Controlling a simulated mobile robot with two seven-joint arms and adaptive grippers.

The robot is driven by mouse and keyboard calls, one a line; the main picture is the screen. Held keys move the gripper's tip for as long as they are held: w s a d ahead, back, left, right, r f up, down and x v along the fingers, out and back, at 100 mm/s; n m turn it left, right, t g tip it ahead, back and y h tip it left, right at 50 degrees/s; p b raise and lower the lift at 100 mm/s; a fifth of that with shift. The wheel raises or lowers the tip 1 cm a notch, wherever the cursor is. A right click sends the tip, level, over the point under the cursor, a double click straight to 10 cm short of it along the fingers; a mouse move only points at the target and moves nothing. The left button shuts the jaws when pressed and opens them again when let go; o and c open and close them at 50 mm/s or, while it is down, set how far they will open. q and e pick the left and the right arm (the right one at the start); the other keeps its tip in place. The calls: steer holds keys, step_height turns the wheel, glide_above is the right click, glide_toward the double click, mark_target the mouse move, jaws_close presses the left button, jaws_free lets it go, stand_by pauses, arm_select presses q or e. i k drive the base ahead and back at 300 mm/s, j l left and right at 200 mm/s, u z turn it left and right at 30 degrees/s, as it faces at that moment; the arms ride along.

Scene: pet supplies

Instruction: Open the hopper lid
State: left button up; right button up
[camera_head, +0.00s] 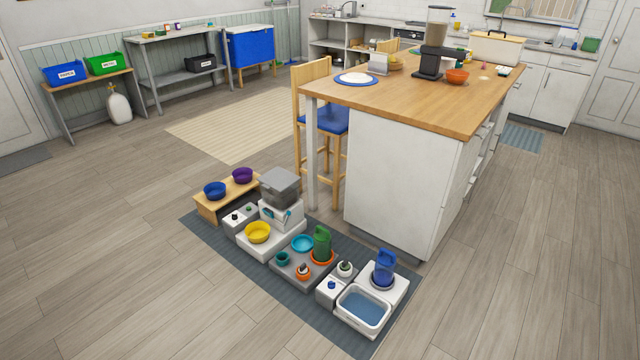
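A pet feeder (281,213) stands on the grey-blue mat on the floor, near the front end of the island. Its body is white, and a grey box-shaped hopper (283,194) sits on top. The hopper's grey lid (279,178) appears to lie closed over it, though it is small in the picture. A yellow bowl (258,232) sits on the white base at the front of the feeder. Neither of my grippers is in view.
A wooden stand (214,207) with blue and purple bowls is left of the feeder. Several bowls, a green bottle (321,243) and a water basin (363,311) are to its right. A stool (331,118) and the island (400,185) stand behind. The floor in front is clear.

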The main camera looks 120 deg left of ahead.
mark_target(278, 179)
steer(key=u, duration=4.3)
steer(key=z, duration=0.6)
steer(key=i+j+z, duration=0.15)
steer(key=z, duration=0.15)
steer(key=i+j+z, duration=0.1)
steer(key=j+z, duration=0.2)
steer(key=i+j+z, duration=0.1)
steer(key=j+z, duration=0.2)
steer(key=i+j+z, duration=0.1)
steer(key=j+z, duration=0.3)
steer(key=j, duration=0.6)
steer(key=j+z, duration=0.2)
steer(key=j, duration=1.7)
